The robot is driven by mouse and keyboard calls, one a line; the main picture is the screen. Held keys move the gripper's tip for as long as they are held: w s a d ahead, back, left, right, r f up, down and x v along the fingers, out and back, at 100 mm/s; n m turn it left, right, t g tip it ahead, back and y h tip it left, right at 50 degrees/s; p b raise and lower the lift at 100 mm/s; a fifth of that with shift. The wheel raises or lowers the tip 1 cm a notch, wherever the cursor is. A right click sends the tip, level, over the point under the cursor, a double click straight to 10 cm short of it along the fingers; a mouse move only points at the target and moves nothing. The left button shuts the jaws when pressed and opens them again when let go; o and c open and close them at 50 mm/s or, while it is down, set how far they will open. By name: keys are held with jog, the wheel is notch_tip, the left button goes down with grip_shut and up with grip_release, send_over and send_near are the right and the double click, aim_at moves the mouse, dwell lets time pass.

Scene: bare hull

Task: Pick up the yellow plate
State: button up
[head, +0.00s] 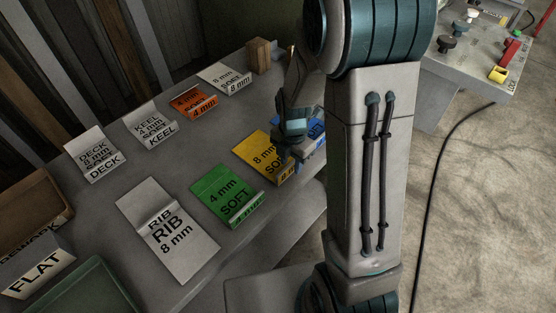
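The yellow plate (255,148), marked 8 mm, lies on the grey table near its front edge, between a green plate (219,190) and a blue plate (315,131). It has a raised fold along its front side. My gripper (289,158) is low at the right side of the yellow plate and covers part of its right edge and label. I cannot tell whether the fingers touch the plate or whether they are open or shut. My arm stands in front of the table's right part.
White RIB (175,246), DECK (96,151) and KEEL (150,124) plates, an orange plate (193,101) and another white plate (225,77) lie on the table. A wooden block (259,55) stands behind. A green tray (85,290) is at lower left.

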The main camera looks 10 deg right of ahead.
jog(key=shift+f, duration=0.25)
grip_shut()
jog(key=shift+r, duration=0.1)
jog(key=shift+r, duration=0.1)
